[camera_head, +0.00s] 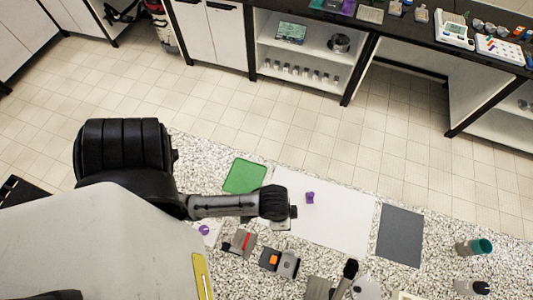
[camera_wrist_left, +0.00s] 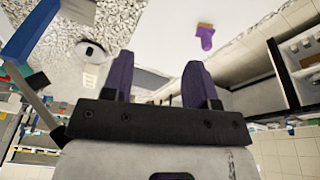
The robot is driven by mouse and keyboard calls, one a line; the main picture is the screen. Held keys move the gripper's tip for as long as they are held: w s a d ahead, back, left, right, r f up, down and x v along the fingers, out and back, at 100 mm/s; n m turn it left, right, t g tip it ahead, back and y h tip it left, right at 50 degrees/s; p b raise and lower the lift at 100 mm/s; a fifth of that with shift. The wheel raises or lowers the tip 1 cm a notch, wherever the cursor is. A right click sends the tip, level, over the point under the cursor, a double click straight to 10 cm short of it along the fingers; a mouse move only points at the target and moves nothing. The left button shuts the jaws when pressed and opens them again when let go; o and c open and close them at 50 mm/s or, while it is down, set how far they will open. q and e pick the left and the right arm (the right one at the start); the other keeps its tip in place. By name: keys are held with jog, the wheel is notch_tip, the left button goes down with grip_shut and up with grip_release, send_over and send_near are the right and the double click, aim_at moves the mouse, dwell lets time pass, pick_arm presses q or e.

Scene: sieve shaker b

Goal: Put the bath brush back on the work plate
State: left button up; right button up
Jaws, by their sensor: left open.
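A small purple brush (camera_head: 310,197), which I take to be the bath brush, lies on a large white plate (camera_head: 340,228), probably the work plate, on the speckled worktop. In the left wrist view the brush (camera_wrist_left: 206,37) shows a purple body and a brown end, on a white surface beyond the fingertips. My left gripper (camera_wrist_left: 159,62) is open, with two purple fingers apart and nothing between them. In the head view my left wrist is over the plate's left edge, left of the brush and apart from it; its fingers are mostly hidden.
A green mat (camera_head: 245,176) lies behind my left forearm, and a dark grey mat (camera_head: 400,235) lies right of the plate. Small devices (camera_head: 280,261) and a teal-capped bottle (camera_head: 474,247) stand along the front. The plate's right part is clear.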

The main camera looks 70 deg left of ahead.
pick_arm(q)
jog(key=s+a+r+n+t+y, duration=0.1)
jog(key=s+a+r, duration=0.3)
jog(key=r, duration=0.1)
jog(key=shift+s+n, duration=0.15)
jog(key=shift+n, duration=0.15)
jog(key=shift+r, duration=0.1)
